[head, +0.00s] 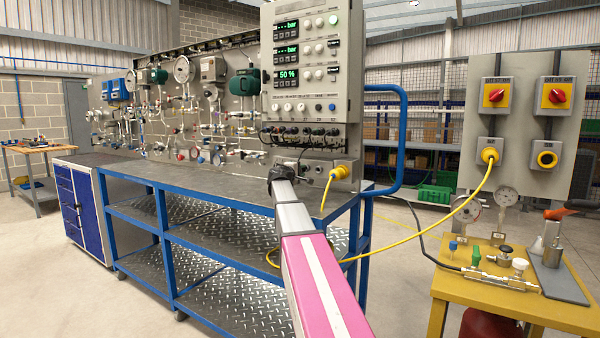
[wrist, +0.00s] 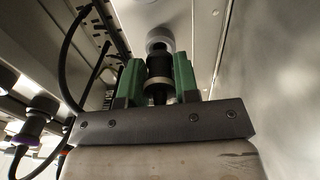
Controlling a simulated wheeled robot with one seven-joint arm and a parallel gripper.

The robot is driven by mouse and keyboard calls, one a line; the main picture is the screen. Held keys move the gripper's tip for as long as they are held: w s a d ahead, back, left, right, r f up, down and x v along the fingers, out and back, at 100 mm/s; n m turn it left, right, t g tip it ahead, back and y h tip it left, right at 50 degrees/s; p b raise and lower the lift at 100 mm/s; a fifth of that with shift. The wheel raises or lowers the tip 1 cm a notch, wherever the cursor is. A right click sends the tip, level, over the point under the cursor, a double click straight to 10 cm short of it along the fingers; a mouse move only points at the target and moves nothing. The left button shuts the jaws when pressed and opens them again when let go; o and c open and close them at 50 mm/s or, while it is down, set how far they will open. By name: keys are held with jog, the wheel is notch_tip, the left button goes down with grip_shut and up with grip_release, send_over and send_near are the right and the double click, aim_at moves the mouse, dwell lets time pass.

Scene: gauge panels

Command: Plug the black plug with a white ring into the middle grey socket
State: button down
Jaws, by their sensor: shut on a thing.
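In the wrist view my gripper (wrist: 157,62) has its two green fingers shut on the black plug (wrist: 159,68), with a pale ring low on the plug between them. The plug points at a round light grey socket (wrist: 159,35) on the panel straight ahead. The plug's front end is at the socket's opening, and I cannot tell whether it is inside. In the head view my gripper (head: 283,173) is a dark shape at the lower panel box, above the bench. It hides the plug and the socket there.
A yellow plug (head: 340,172) with a yellow cable sits on the lower panel box, right of my gripper. Black cables (wrist: 66,55) and other connectors hang at the left in the wrist view. A blue bench (head: 220,200) lies below; a yellow table (head: 500,290) stands right.

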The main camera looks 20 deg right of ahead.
jog(key=shift+w+d, duration=0.45)
jog(key=shift+d, duration=0.1)
dwell(1.1)
jog(key=c, duration=0.8)
grip_release()
